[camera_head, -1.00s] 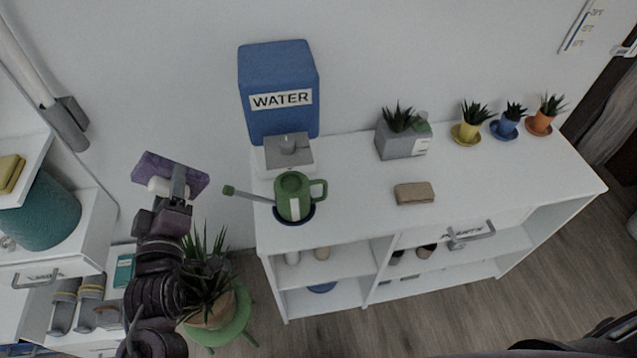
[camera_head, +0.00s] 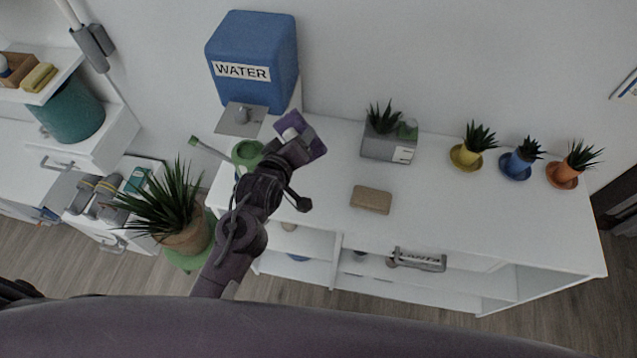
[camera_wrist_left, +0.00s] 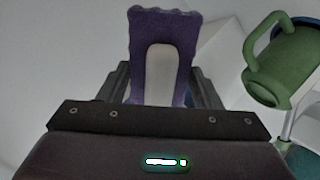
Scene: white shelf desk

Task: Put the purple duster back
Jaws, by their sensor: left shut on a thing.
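The purple duster (camera_head: 317,146) has a purple pad and a pale handle. My left gripper (camera_head: 296,139) is shut on it and holds it over the back of the white desk, right of the green watering can (camera_head: 246,153). In the left wrist view the duster (camera_wrist_left: 180,30) stands up between the fingers of my left gripper (camera_wrist_left: 163,85), its pale grip facing the camera. The can (camera_wrist_left: 285,68) is at the right there. My left arm hides part of the can in the head view. My right gripper is out of view.
A blue water tank (camera_head: 255,60) stands behind the can. A grey planter (camera_head: 388,147), a tan block (camera_head: 371,199) and small yellow, blue and orange pots (camera_head: 563,173) are on the desk (camera_head: 480,220). A floor plant (camera_head: 168,205) is at the left.

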